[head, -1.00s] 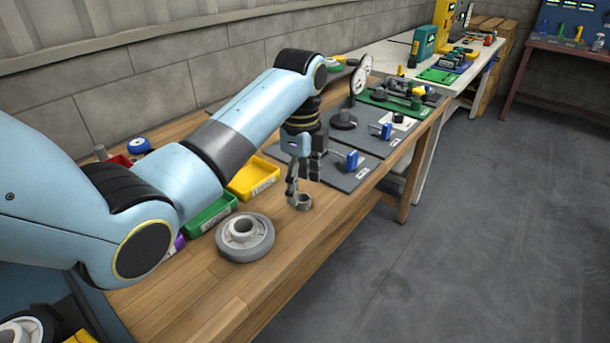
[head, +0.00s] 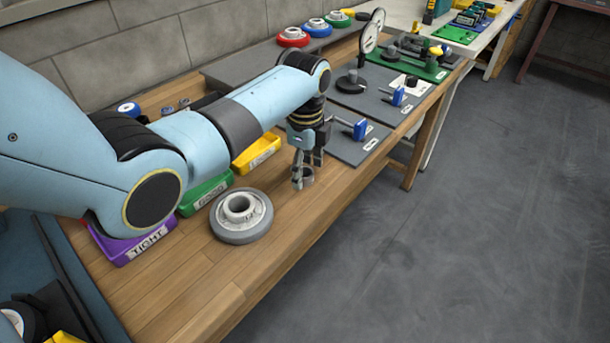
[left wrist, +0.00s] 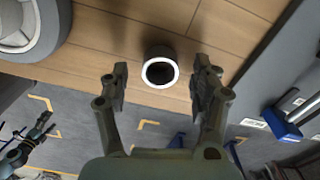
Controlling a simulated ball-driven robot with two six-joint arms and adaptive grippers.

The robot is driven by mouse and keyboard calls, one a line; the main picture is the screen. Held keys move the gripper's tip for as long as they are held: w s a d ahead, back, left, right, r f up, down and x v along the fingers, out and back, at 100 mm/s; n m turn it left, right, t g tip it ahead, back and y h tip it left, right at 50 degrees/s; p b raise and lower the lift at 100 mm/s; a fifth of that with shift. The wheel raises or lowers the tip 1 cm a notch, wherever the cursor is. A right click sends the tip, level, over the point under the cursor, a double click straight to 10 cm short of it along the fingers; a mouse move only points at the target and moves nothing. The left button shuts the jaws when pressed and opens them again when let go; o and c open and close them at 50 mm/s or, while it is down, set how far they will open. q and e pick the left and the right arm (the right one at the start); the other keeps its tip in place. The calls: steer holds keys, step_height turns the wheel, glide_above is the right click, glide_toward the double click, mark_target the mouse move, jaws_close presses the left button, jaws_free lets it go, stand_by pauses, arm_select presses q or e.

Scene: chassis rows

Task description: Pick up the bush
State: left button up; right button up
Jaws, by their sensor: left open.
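The bush (head: 307,177) is a short grey metal ring on the wooden bench top. In the left wrist view the bush (left wrist: 160,71) shows its bright round rim and dark bore, a little beyond the fingertips and between their lines. My left gripper (head: 302,175) points down at the bush, and its fingers partly hide it in the head view. In the left wrist view my left gripper (left wrist: 161,75) is open, with a finger on each side and nothing between the pads. I cannot tell whether a finger touches the bush.
A grey wheel with a hub (head: 241,215) lies on the bench nearer to me. Purple (head: 132,246), green (head: 205,192) and yellow (head: 256,154) bins line the left side. A grey plate with a blue clamp (head: 360,130) lies beyond the gripper. The front bench strip is clear.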

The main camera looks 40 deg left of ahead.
arm_select(q)
steer(key=shift+f, duration=0.65)
steer(key=c, duration=1.3)
steer(key=shift+r, duration=0.15)
